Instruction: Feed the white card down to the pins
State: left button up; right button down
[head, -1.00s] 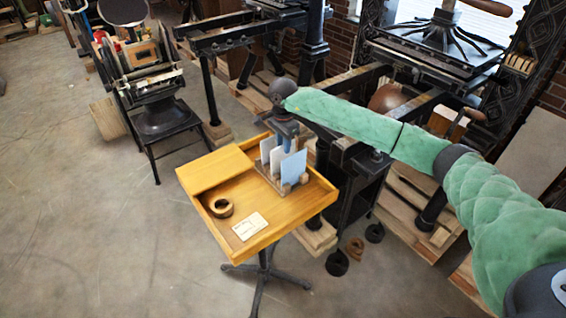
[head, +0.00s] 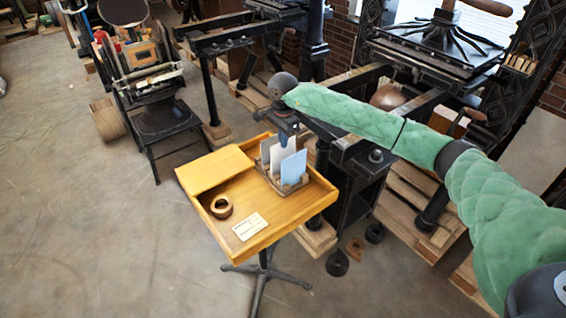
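A small wooden rack (head: 304,184) on the yellow wooden table holds upright cards. A pale blue card (head: 294,168) stands at its front right. White or pale cards (head: 277,160) stand behind it, partly overlapping. My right gripper (head: 284,141) points down at the top of the cards in the rack, with its fingers over the white card's upper edge. The fingers are too small and overlapped to tell whether they are shut on it. A small printed white card (head: 249,226) lies flat on the table. No pins can be made out. My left gripper is not in view.
The table (head: 211,241) has a raised rim and a raised board (head: 214,169) at left. A brown ring-shaped roll (head: 221,206) lies on it. Heavy dark presses (head: 430,50) stand behind and right. A smaller press (head: 150,75) stands at left.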

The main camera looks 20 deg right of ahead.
jog(key=shift+r, duration=0.75)
jog(key=shift+r, duration=0.1)
jog(key=shift+r+p, duration=0.4)
jog(key=shift+r, duration=2.5)
